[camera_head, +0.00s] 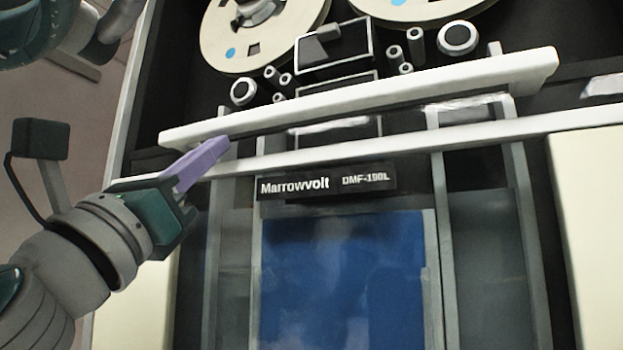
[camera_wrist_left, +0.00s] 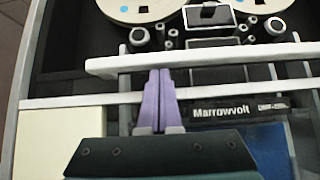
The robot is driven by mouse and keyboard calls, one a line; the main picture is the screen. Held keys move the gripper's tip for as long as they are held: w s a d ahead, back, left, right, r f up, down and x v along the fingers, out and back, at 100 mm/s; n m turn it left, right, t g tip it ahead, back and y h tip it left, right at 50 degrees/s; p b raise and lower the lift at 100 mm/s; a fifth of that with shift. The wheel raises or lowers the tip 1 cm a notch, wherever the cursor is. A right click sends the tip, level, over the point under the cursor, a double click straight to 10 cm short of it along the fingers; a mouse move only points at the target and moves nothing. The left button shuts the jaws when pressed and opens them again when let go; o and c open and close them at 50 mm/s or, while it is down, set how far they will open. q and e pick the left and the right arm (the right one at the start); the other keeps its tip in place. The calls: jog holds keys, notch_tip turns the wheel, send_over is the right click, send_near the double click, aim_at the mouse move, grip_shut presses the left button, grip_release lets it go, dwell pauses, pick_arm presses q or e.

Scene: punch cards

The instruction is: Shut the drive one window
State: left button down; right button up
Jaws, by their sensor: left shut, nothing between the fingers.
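The drive's window shows as a pale upper bar (camera_head: 370,97) with a clear pane and grey side strips running down from it. The bar sits partway up the drive face, above a fixed white rail (camera_head: 300,161) and below the reels. My left gripper (camera_head: 222,147), with purple fingers, is shut and empty. Its tips are at the lower edge of the bar near its left end, and in the left wrist view the fingers (camera_wrist_left: 159,72) reach up to the bar (camera_wrist_left: 215,57). I cannot tell whether they touch it. My right gripper is not in view.
Two tape reels (camera_head: 262,32) and several small rollers and knobs (camera_head: 457,38) stand above the bar. A "Marrowvolt DMF-190L" label (camera_head: 326,183) and a blue panel (camera_head: 342,280) lie below the rail. Cream panels flank the drive.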

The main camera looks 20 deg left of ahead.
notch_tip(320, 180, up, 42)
jog(key=p, duration=4.2)
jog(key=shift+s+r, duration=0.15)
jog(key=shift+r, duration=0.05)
